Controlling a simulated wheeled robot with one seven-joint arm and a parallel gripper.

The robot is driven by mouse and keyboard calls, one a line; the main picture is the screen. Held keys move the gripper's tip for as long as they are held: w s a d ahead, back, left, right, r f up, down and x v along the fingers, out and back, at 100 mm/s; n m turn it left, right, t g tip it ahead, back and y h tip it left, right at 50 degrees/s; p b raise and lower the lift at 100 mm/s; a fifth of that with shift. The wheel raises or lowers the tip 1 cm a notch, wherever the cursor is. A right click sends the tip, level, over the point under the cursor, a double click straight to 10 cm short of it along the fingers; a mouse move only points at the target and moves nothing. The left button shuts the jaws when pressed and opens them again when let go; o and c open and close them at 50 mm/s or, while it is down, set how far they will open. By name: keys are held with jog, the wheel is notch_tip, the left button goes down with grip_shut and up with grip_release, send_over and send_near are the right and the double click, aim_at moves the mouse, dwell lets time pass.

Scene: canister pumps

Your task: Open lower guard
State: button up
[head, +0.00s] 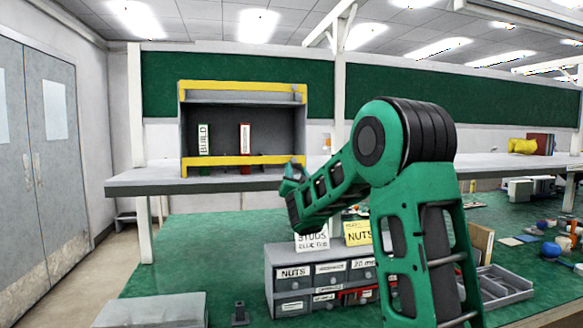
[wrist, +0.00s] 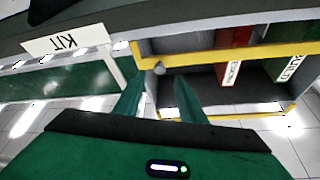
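The lower guard (head: 235,160) is a yellow bar across the front of a grey shelf unit (head: 182,130), at the foot of its opening. It runs straight across and looks closed. In the wrist view, which is upside down, the lower guard (wrist: 230,52) is the upper yellow bar. A small grey knob (wrist: 159,68) shows by its end, between my finger tips. My gripper (head: 292,172) is at the guard's right end in the head view. In the wrist view my gripper (wrist: 158,92) has its two green fingers apart with nothing held. Whether they touch the knob is unclear.
An upper yellow guard (head: 240,86) crosses the unit's top. A green binder (head: 204,145) and a red binder (head: 244,145) stand behind the lower guard. Below are a drawer cabinet (head: 290,283) and signs. A KIT label (wrist: 68,40) hangs beside the unit.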

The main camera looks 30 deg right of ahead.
aim_at(294, 161)
jog(key=shift+x, duration=3.05)
grip_shut()
